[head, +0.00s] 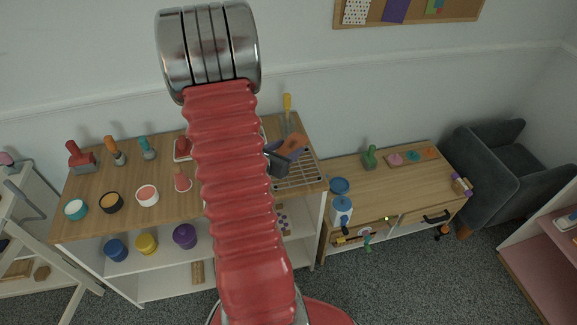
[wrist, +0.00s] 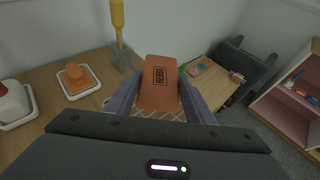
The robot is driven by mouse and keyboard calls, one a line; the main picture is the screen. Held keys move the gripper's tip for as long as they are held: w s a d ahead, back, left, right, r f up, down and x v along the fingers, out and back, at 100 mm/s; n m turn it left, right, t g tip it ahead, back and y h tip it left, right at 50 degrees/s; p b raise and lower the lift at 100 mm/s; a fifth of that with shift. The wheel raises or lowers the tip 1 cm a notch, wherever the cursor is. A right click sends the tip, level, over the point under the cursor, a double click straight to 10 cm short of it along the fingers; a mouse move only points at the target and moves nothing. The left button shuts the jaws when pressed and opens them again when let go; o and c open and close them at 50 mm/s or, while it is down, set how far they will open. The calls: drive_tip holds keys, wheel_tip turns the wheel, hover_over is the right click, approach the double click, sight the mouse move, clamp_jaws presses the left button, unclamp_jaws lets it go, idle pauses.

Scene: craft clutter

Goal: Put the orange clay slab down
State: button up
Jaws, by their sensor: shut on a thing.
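The orange clay slab (wrist: 159,95), a flat block with a dark stamped mark, is between the two fingers of my gripper (wrist: 160,98) in the wrist view. My gripper (head: 284,154) is shut on it. In the head view the slab (head: 294,143) shows at the end of the arm, over a wire rack (head: 312,171) on the right end of the wooden shelf top (head: 130,215). The slab seems to be above the rack; the gap cannot be judged. My red arm hides part of the shelf top.
A yellow-handled tool (head: 287,108) stands behind the rack, close to the slab. In the wrist view an orange piece lies on a white tray (wrist: 96,88) to the left. Several paint pots and stamps stand further left. A lower wooden cabinet (head: 380,185) stands to the right.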

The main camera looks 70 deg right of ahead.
drive_tip(key=shift+f, duration=2.1)
drive_tip(key=shift+f, duration=2.1)
drive_tip(key=o, duration=1.2)
drive_tip(key=shift+f, duration=0.1)
drive_tip(key=shift+v, duration=3.85)
